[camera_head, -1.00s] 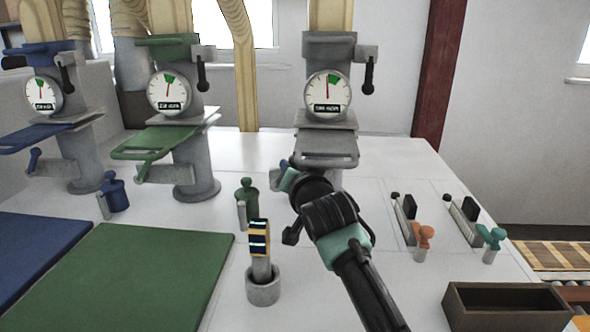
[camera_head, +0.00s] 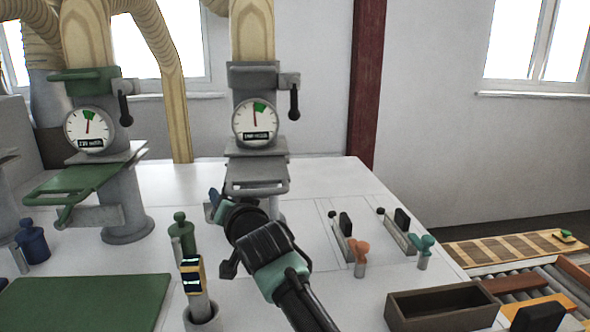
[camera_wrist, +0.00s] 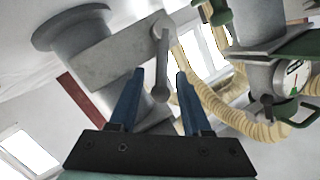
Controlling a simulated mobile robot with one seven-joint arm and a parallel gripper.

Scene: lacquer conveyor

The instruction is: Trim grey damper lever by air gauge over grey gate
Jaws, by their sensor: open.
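The grey gate (camera_head: 258,172) sits on a grey column under a round air gauge (camera_head: 255,122). The gauge's red needle points about straight up, near the left edge of the green sector. A dark-knobbed lever (camera_head: 294,103) hangs down at the gauge's upper right. My gripper (camera_head: 216,203) is low in front of the column, below the gate. In the wrist view my gripper (camera_wrist: 157,88) has its blue fingers open. A grey ball-ended lever (camera_wrist: 160,68) on a grey bracket (camera_wrist: 110,57) shows between them, with no clear contact. In the head view my arm hides this lever.
A green gate (camera_head: 85,178) with its own gauge (camera_head: 88,129) stands left. On the table are a green-handled tool (camera_head: 180,222), a striped block in a grey cup (camera_head: 203,318), two slider levers (camera_head: 342,238) and an open brown box (camera_head: 440,312). A roller conveyor (camera_head: 530,283) lies right.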

